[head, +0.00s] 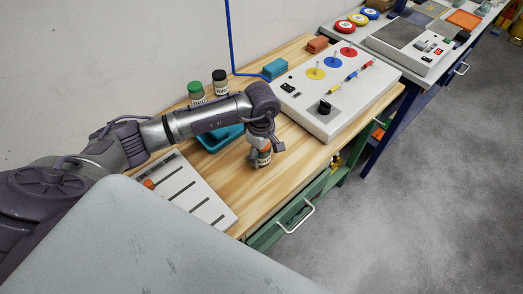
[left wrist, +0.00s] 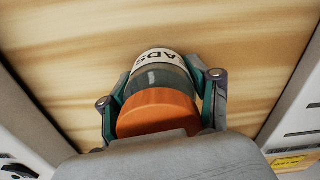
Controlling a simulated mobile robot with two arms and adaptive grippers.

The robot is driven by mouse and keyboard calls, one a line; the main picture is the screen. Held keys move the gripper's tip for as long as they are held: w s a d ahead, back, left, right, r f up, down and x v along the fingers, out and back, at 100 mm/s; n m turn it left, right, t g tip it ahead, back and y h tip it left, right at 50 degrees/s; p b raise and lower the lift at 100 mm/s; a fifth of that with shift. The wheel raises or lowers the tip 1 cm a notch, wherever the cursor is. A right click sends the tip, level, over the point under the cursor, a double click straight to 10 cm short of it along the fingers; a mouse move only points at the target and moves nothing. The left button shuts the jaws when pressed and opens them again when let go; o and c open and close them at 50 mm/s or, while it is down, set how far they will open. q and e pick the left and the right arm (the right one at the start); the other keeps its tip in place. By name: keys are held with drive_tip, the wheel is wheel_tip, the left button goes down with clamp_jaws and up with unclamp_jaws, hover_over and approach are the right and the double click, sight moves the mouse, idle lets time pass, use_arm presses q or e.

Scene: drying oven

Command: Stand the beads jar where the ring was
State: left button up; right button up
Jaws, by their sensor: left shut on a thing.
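The beads jar (head: 264,160) has an orange lid and a white label; in the left wrist view the jar (left wrist: 158,108) shows part of its label, "ADS". My left gripper (head: 262,148) is shut around it from above, with a finger on each side in the left wrist view (left wrist: 160,98). The jar is over bare wood near the table's front edge, and I cannot tell whether its base touches the wood. I cannot make out a ring or a mark for its place. My right gripper is not in view.
Two jars, green-lidded (head: 196,92) and black-lidded (head: 220,82), stand behind my left arm. A blue tray (head: 212,143) is partly hidden under it. A white slotted board (head: 190,190) lies left, a white panel with coloured discs (head: 340,112) right. Bare wood (head: 235,180) lies between.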

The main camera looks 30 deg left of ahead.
use_arm(q)
drive_tip(key=shift+f, duration=0.15)
drive_tip(key=o, duration=1.2)
drive_tip(key=shift+r, duration=0.3)
wheel_tip(320, 180, up, 12)
drive_tip(key=b, duration=0.3)
drive_tip(key=shift+f, duration=0.1)
